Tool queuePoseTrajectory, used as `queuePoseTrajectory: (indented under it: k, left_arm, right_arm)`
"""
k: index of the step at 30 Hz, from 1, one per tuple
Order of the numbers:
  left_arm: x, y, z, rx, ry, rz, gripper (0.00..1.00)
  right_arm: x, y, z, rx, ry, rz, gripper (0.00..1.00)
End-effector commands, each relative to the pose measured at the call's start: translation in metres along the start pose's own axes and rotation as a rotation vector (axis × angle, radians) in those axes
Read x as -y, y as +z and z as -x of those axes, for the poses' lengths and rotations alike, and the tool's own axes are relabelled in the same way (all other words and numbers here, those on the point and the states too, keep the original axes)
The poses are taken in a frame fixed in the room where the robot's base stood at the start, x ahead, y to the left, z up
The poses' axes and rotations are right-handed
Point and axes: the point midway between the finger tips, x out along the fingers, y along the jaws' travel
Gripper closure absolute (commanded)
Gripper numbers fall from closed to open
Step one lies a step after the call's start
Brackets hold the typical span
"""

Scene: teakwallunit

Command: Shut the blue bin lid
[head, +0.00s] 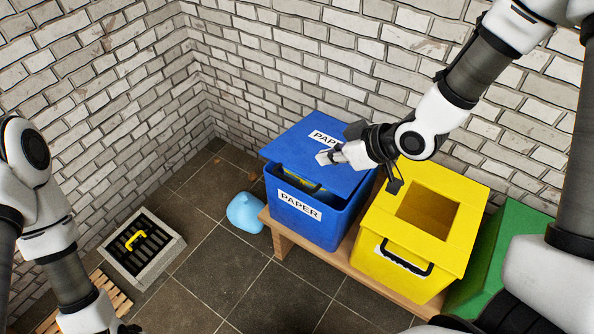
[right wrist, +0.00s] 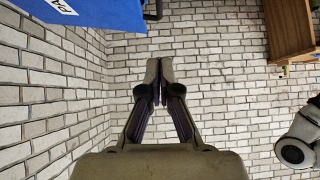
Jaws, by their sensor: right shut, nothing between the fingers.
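The blue bin (head: 312,232) stands on a low wooden bench with a white PAPER label on its front. Its blue lid (head: 290,142) is tilted partly up, with a gap between its front edge and the bin's front rim. Something yellowish shows in the gap. My right gripper (head: 325,157) is shut and empty at the lid's right side, in front of the lid's label in the head view; contact cannot be told. In the right wrist view the gripper's fingertips (right wrist: 160,70) are together, and the lid (right wrist: 95,12) is at the upper left. My left gripper's fingers are outside the head view.
A yellow bin (head: 450,250) with a square opening stands right of the blue one, a green bin (head: 512,240) beyond it. A light blue bag (head: 244,212) lies on the floor at left. A grate (head: 150,243) with a yellow handle is further left. Brick walls stand behind.

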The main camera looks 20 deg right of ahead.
Motion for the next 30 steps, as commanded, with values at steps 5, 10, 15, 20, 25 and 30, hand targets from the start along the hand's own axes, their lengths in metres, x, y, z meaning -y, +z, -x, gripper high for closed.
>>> queuePoseTrajectory:
  k: [5, 10, 15, 20, 25, 30]
  left_arm:
    - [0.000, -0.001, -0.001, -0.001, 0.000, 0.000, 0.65]
    - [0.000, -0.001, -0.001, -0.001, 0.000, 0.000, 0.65]
    - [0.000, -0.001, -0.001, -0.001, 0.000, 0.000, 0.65]
    - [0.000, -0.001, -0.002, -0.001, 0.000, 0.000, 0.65]
    - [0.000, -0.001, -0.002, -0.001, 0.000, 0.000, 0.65]
    - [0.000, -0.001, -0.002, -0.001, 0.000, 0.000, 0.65]
  right_arm:
    - [0.001, 0.002, -0.030, 0.007, -0.002, 0.006, 1.00]
    - [0.001, 0.003, -0.067, 0.008, -0.004, 0.006, 1.00]
    - [0.002, 0.007, -0.102, 0.006, -0.004, 0.000, 1.00]
    - [0.001, 0.025, -0.118, 0.004, -0.003, -0.003, 1.00]
    - [0.001, 0.030, -0.124, 0.003, -0.003, 0.000, 1.00]
    - [0.001, 0.030, -0.124, 0.003, -0.002, 0.000, 1.00]
